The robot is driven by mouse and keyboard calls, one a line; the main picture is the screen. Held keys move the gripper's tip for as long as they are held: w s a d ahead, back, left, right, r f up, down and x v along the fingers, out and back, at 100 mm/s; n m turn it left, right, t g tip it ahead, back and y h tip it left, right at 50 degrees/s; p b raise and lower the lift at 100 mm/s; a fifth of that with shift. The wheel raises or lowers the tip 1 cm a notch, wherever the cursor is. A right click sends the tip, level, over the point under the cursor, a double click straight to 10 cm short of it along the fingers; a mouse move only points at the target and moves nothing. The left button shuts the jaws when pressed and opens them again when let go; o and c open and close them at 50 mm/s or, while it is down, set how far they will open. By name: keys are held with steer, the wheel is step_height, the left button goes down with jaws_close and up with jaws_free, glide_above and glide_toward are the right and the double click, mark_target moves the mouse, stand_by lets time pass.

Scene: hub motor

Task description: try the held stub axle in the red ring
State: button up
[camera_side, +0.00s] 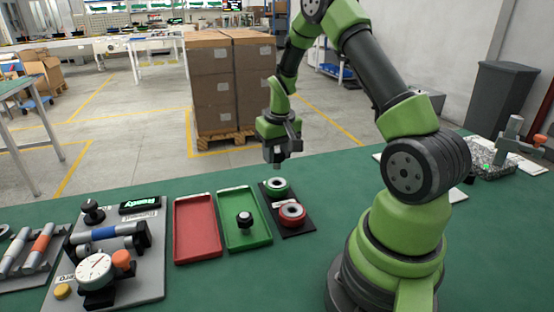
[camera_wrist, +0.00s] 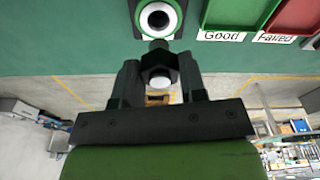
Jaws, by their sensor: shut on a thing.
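My gripper (camera_side: 278,155) is above the table, over the far end of a dark plate (camera_side: 291,229) that carries two rings. It is shut on a stub axle (camera_wrist: 159,63), a dark knobbed part with a pale end, between the fingers in the wrist view. The red ring (camera_side: 291,211) is at the near end of the plate, apart from the gripper. It is out of the wrist view. The green ring (camera_side: 276,184) is at the far end, just below the gripper. It also shows in the wrist view (camera_wrist: 171,31), with a white inner band and dark centre.
A green tray (camera_side: 233,197) holds another dark knobbed part (camera_side: 244,219). An empty red tray (camera_side: 197,228) stands left of it. The wrist view labels them Good and Failed. A gauge fixture (camera_side: 95,271) is at the left. The table right of the ring plate is clear up to my base.

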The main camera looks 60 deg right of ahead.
steer(key=shift+r, duration=0.35)
